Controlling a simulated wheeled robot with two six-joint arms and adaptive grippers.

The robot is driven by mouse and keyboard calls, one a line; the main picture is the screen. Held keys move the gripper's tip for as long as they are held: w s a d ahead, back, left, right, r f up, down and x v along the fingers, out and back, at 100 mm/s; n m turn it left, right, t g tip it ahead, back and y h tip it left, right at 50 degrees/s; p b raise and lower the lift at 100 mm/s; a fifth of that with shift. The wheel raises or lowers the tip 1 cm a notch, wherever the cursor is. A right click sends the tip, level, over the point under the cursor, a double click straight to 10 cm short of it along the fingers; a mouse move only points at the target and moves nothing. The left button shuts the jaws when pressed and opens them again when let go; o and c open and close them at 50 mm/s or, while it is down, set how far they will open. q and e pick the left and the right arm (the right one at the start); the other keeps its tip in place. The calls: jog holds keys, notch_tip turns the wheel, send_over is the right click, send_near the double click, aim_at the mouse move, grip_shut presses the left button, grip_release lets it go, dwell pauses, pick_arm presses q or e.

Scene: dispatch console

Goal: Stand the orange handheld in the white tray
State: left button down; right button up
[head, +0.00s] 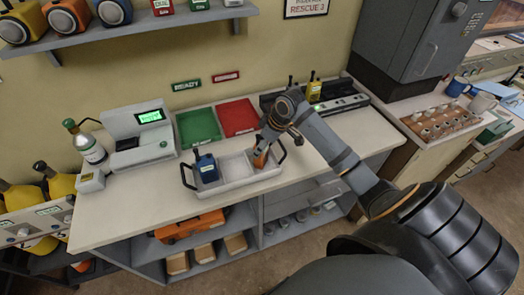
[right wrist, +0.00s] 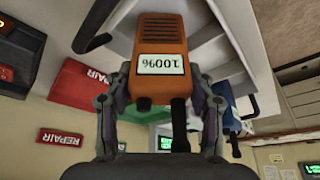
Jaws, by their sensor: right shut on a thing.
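The white tray (head: 243,182) lies on the counter and has black handles at its ends. A blue handheld (head: 206,169) stands in its left part; it also shows at the right in the right wrist view (right wrist: 229,117). My right gripper (head: 264,143) is over the right end of the tray, shut on the orange handheld (head: 260,158). In the right wrist view the orange handheld (right wrist: 160,50) sits between the two fingers, its label reading 100% upside down. The handheld looks roughly upright. I cannot tell whether its base touches the tray floor. My left gripper is not in view.
Behind the tray lie a green tray (head: 198,126) and a red tray (head: 237,117). A grey device with a green screen (head: 138,138) stands to the left. A dark charger rack (head: 340,103) with a yellow handheld (head: 314,91) is at the back right. The counter's front edge is close to the tray.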

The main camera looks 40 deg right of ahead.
jog(key=shift+s+r, duration=0.15)
jog(key=shift+s, duration=0.15)
jog(key=o, duration=1.4)
jog(key=shift+f, duration=0.2)
jog(key=shift+r, duration=0.1)
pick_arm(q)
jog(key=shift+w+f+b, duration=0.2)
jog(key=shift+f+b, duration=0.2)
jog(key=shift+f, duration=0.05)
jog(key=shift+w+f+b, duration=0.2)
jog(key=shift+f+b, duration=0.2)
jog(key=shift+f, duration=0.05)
pick_arm(e)
jog(key=v, duration=1.2)
jog(key=shift+r, duration=0.1)
